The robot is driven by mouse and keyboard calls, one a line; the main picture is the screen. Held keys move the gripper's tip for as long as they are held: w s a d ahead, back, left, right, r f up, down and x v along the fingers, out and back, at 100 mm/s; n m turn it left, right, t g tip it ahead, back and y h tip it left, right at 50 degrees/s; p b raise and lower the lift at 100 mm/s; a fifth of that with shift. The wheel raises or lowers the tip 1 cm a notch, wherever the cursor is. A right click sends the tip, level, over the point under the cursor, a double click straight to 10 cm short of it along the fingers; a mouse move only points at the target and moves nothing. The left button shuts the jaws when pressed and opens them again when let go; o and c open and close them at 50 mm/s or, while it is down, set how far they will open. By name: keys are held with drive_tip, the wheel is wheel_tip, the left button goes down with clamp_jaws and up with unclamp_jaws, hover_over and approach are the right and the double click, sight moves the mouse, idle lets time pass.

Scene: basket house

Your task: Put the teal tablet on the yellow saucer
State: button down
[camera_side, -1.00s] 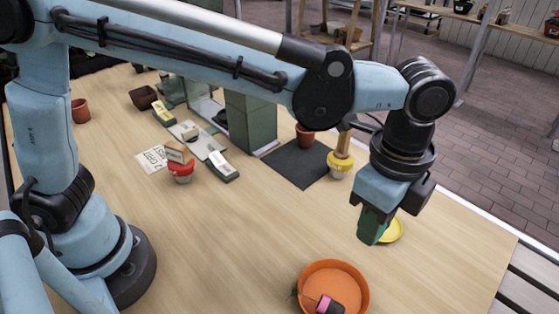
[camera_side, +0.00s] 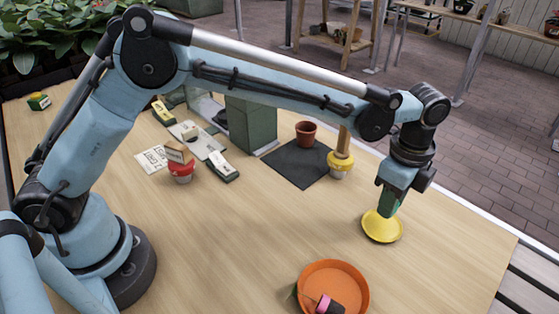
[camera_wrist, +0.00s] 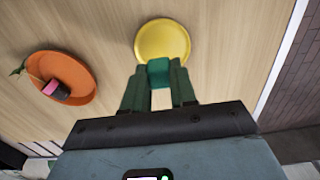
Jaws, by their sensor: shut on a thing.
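The yellow saucer (camera_side: 381,229) lies on the table at the right in the side view. It also shows at the top middle of the wrist view (camera_wrist: 163,36). My gripper (camera_side: 387,208) points down over the saucer's back part. In the wrist view my gripper (camera_wrist: 158,82) is shut on the teal tablet (camera_wrist: 158,70), which sits between the two green fingertips and overlaps the saucer's near edge. In the side view the fingers largely hide the tablet, and I cannot tell whether it touches the saucer.
An orange dish (camera_side: 333,280) holding a dark and pink object stands to the front left of the saucer. The table between is clear.

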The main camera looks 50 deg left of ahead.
sight(381, 225)
drive_tip(key=shift+w+a+f, duration=0.1)
drive_tip(key=shift+w+f, duration=0.05)
drive_tip(key=shift+f, duration=1.95)
drive_tip(key=shift+f, duration=0.2)
drive_tip(key=c, duration=0.9)
unclamp_jaws()
drive_tip(key=shift+r, duration=0.15)
